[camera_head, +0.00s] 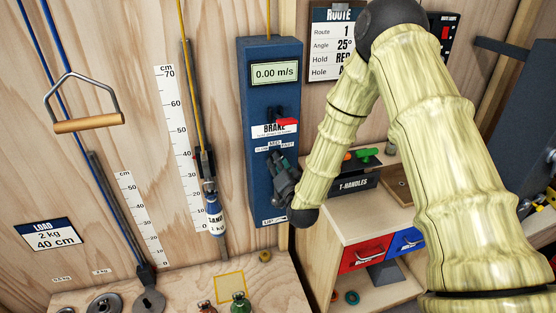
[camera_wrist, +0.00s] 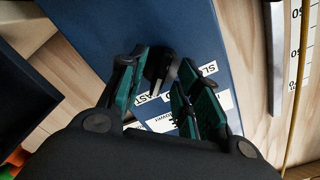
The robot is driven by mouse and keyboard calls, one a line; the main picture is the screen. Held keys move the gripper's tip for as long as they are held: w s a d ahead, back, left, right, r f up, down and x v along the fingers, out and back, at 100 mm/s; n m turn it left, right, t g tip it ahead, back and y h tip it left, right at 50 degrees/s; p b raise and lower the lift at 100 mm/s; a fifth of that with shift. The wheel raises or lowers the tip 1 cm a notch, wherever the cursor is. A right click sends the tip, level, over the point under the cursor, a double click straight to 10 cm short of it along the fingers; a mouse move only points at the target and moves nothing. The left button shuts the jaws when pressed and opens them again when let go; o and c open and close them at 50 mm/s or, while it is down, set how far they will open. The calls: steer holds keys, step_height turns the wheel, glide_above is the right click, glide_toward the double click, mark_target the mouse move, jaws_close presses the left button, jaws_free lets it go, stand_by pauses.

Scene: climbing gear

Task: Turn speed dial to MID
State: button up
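The blue panel (camera_head: 258,95) stands upright on the wooden wall. Its speed dial is hidden behind my gripper (camera_head: 283,180) in the head view; part of the dial's label (camera_head: 287,146) shows above the gripper, with FAST readable. In the wrist view the dark dial knob (camera_wrist: 162,68) sits between the green-padded fingers of my gripper (camera_wrist: 163,80). SLOW and FAST labels (camera_wrist: 209,69) show beside it. The fingers are apart, one on each side of the knob; I cannot tell whether they press on it. The dial's pointing direction is unclear.
A red brake switch (camera_head: 286,122) sits just above the gripper on the panel. The display (camera_head: 275,73) reads 0.00 m/s. A hanging cylinder (camera_head: 214,215) is left of the panel. A shelf with T-handles (camera_head: 355,186) and drawers stands to the right.

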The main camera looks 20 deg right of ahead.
steer(key=shift+w, duration=0.65)
steer(key=shift+c, duration=0.5)
jaws_close()
